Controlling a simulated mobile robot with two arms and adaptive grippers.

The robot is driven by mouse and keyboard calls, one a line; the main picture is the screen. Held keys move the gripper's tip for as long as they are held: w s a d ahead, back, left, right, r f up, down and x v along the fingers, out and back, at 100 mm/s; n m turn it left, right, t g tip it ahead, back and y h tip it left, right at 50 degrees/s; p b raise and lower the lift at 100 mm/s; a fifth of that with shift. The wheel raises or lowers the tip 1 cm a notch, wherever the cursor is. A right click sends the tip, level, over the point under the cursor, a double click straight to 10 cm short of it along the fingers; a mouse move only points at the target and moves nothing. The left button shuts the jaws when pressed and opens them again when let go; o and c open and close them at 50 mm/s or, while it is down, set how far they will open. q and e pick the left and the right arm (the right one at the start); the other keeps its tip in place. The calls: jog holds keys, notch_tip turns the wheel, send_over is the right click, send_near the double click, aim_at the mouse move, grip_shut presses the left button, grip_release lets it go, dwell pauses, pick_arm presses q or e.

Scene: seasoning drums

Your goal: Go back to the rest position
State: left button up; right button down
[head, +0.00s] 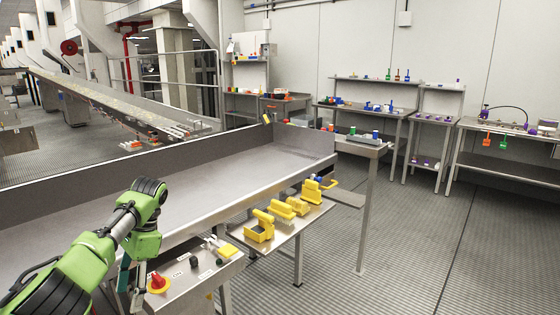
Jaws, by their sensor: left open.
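My left arm, green and black, comes in from the lower left and bends down at its wrist. My left gripper (132,288) hangs low beside the control panel (195,277) and is open. I see nothing held in it, though its lower end is small and partly hidden. My right gripper is not in view.
Benches with coloured tools (372,108) line the back wall. The right-hand floor is clear.

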pick_arm(q)
jog(key=s+d+f+m+t, duration=0.1)
jog(key=s+d+f, duration=0.1)
jog(key=d+f, duration=0.55)
jog(key=s+d+f+m, duration=0.15)
jog(key=d+f, duration=0.25)
jog(key=f, duration=0.6)
jog(key=s+d+f+n+t+h, duration=0.1)
jog(key=s+d+f+h, duration=0.1)
jog(key=s+d+f, duration=0.3)
jog(key=s+d+f+n+t+h, duration=0.1)
jog(key=s+d+f, duration=0.2)
jog(key=s+d, duration=0.35)
jog(key=s+a+r+n+t, duration=0.2)
jog(key=s+a+r+n, duration=0.1)
jog(key=s, duration=0.6)
jog(key=s+a+r+n+t, duration=0.2)
jog(key=s+a+r+n, duration=0.2)
jog(key=s, duration=0.5)
notch_tip(320, 180, down, 26)
jog(key=s+g, duration=0.2)
jog(key=s+a+f, duration=0.3)
jog(key=s+f, duration=1.3)
jog(key=s, duration=0.1)
jog(key=shift+f+m+g, duration=0.35)
jog(key=shift+f+g, duration=0.05)
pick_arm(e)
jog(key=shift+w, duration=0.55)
